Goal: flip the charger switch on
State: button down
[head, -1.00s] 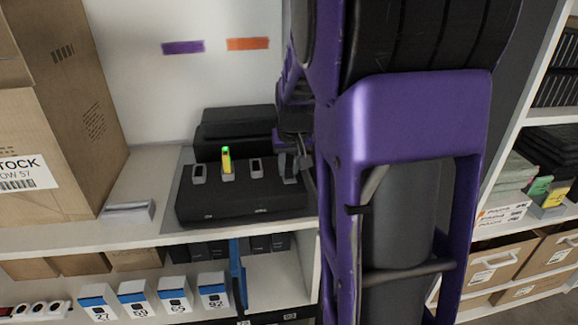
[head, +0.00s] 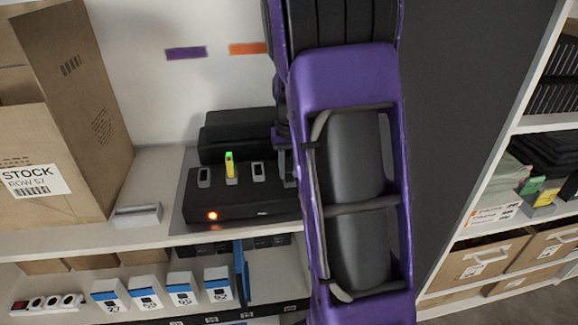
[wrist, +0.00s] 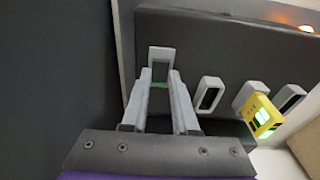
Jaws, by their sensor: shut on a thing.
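The black charger (head: 245,208) sits on the white shelf with a row of grey-framed slots. An orange-red light (head: 212,216) glows at the front left of it, and also shows in the wrist view (wrist: 307,28). A yellow unit with a green light (head: 230,165) stands in one slot and shows in the wrist view (wrist: 262,115). My gripper (head: 286,165) is at the charger's right end. In the wrist view its fingers (wrist: 161,82) are closed in on the end grey holder (wrist: 161,54), with a small green strip between them. No separate switch can be made out.
A large carton (head: 60,150) stands at the left and a small grey object (head: 137,216) lies beside the charger. A black box (head: 236,130) is behind it. Numbered small boxes (head: 180,290) and a power strip (head: 48,303) are on the shelf below.

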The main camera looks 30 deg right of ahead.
jog(key=c, duration=0.7)
grip_release()
jog(key=r, duration=0.5)
jog(key=s+r+p, duration=0.1)
jog(key=r, duration=0.5)
jog(key=s+r+p, duration=0.1)
jog(key=r, duration=0.5)
jog(key=shift+s+a+r, duration=0.1)
jog(key=shift+a+r, duration=0.05)
jog(key=shift+a, duration=0.15)
